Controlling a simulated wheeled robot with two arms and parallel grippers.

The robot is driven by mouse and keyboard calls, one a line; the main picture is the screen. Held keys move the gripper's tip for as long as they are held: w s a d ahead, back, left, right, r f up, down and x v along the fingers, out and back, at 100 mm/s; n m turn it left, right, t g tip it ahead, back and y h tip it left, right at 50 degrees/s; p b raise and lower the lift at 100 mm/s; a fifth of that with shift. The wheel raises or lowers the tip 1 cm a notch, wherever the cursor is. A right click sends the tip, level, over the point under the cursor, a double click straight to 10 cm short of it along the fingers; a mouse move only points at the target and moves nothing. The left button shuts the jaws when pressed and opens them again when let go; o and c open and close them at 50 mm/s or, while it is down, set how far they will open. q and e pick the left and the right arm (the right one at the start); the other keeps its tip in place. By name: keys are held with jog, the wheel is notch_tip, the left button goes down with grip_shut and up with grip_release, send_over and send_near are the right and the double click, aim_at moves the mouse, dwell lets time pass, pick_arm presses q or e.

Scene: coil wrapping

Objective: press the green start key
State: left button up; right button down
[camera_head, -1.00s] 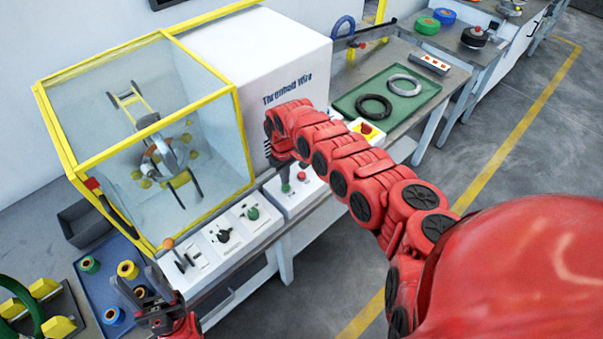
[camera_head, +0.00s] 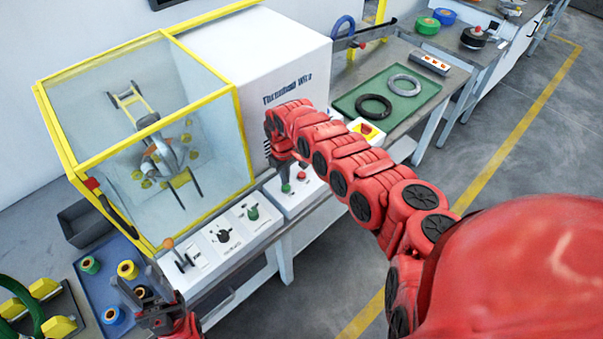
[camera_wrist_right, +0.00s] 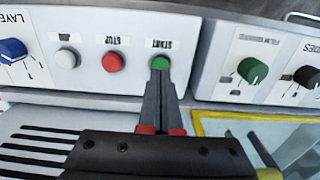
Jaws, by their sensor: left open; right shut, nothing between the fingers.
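The green start key (camera_wrist_right: 160,62) is a round button under a START label on a pale panel, upside down in the right wrist view. My right gripper (camera_wrist_right: 161,80) is shut and empty, its dark fingertips at the near edge of the key and overlapping it in the picture. I cannot tell whether the key is pushed in. In the head view the key (camera_head: 286,188) shows just below my right gripper (camera_head: 284,176). My left gripper (camera_head: 139,283) is open near the front left of the bench, away from the key.
A red stop button (camera_wrist_right: 113,61) and a white button (camera_wrist_right: 67,58) sit beside the key. A panel with a green knob (camera_wrist_right: 252,70) adjoins. A yellow-framed clear guard (camera_head: 100,82) encloses the winding ring. A green tray (camera_head: 405,108) holds two coils.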

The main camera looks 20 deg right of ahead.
jog(key=shift+f, duration=0.25)
